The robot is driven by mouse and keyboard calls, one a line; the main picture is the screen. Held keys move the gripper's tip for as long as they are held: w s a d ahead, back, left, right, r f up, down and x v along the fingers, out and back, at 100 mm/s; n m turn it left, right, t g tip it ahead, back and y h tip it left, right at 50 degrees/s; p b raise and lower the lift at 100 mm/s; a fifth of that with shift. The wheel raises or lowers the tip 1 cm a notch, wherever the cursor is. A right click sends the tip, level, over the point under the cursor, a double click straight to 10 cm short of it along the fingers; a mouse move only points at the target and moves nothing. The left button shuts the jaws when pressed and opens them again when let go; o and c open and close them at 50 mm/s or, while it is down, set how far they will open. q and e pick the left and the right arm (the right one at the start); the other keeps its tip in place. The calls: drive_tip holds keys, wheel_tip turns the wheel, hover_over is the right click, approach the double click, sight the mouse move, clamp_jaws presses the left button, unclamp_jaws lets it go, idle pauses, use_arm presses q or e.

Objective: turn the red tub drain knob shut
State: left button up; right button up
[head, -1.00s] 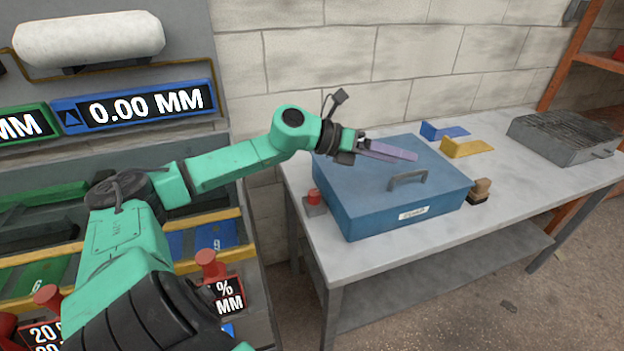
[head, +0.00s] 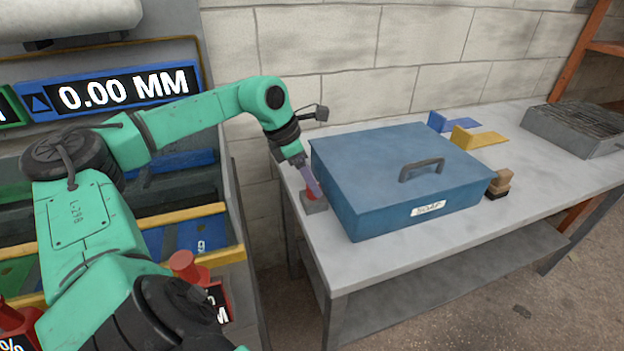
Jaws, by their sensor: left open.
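The red drain knob (head: 311,194) sits on a small grey block (head: 315,206) at the left edge of the bench, beside the blue lidded tub (head: 385,165). My left gripper (head: 314,189) points down at the knob, its pale purple fingers right at it in the picture. The gripper is open. The fingers partly cover the knob, and I cannot tell whether they touch it or straddle it. The knob's turn position is hidden. My right gripper is out of view.
The tub has a dark handle (head: 422,167) on its lid. A brown block brush (head: 499,183), blue and yellow brackets (head: 478,137) and a grey grill box (head: 578,128) stand to the right. Another red knob (head: 187,266) is on the left unit. The bench front (head: 440,235) is clear.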

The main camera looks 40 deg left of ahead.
use_arm(q)
drive_tip(key=shift+w+d+f, duration=0.15)
drive_tip(key=shift+f, duration=0.45)
clamp_jaws()
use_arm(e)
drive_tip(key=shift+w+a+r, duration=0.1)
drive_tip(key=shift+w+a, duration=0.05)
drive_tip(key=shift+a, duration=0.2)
